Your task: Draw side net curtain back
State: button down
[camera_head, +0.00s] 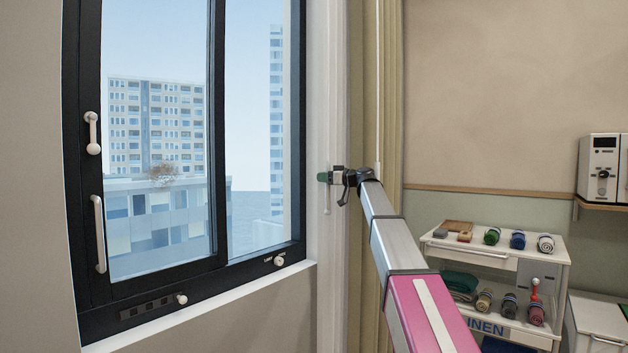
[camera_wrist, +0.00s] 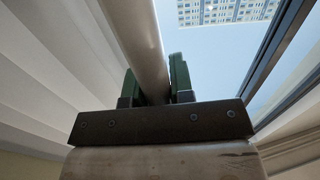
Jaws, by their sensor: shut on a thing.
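The white net curtain (camera_head: 338,90) is a narrow gathered strip at the right side of the window. Its pale folds fill the left of the wrist view (camera_wrist: 45,60). A thin pale draw rod (camera_wrist: 146,45) passes between the green fingers of my gripper (camera_wrist: 154,84). The gripper is shut on this rod. In the head view my gripper (camera_head: 325,177) is at the net curtain's strip, about mid-height of the window, and the rod's lower end (camera_head: 327,203) shows just below the fingers. The window glass is uncovered.
A black-framed window (camera_head: 217,130) with white handles fills the left, with a sill (camera_head: 200,308) below. A heavier olive-beige curtain (camera_head: 391,80) hangs right of the net, with a thin white rod (camera_head: 378,90). A linen trolley (camera_head: 490,257) stands at right, near a wall shelf (camera_head: 600,206).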

jog(key=shift+w+d, duration=0.9)
jog(key=shift+w, duration=0.25)
jog(key=c, duration=1)
grip_release()
jog(key=shift+w+d, duration=0.1)
jog(key=shift+d, duration=0.1)
jog(key=v, duration=0.7)
jog(key=shift+d, duration=0.1)
